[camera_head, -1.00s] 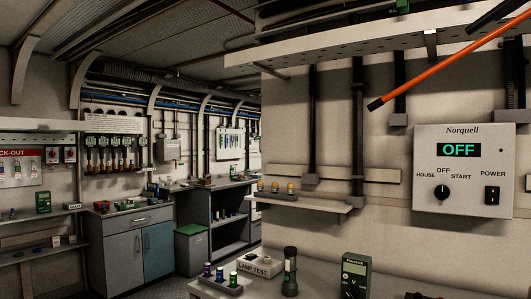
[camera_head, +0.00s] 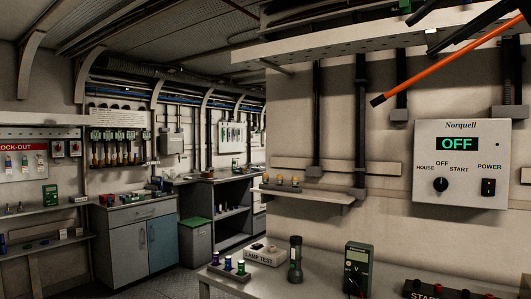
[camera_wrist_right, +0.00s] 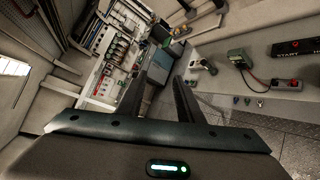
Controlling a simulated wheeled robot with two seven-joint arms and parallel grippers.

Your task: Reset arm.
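My right gripper (camera_head: 417,38) shows at the top right of the head view as two dark, slim fingers reaching in from the upper right, set apart with nothing seen between them. In the right wrist view its two dark fingers (camera_wrist_right: 167,78) stand apart with an empty gap, above the floor and bench area. It is open. My left gripper is not seen in either view. The task names no object.
An orange rod with a black tip (camera_head: 450,63) slants below the right gripper. A Norquell control box (camera_head: 470,195) reading OFF is on the wall. A bench below holds a meter (camera_head: 360,268), a flashlight (camera_head: 295,260) and a lamp test block (camera_head: 266,256). A shelf (camera_head: 300,194) juts out.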

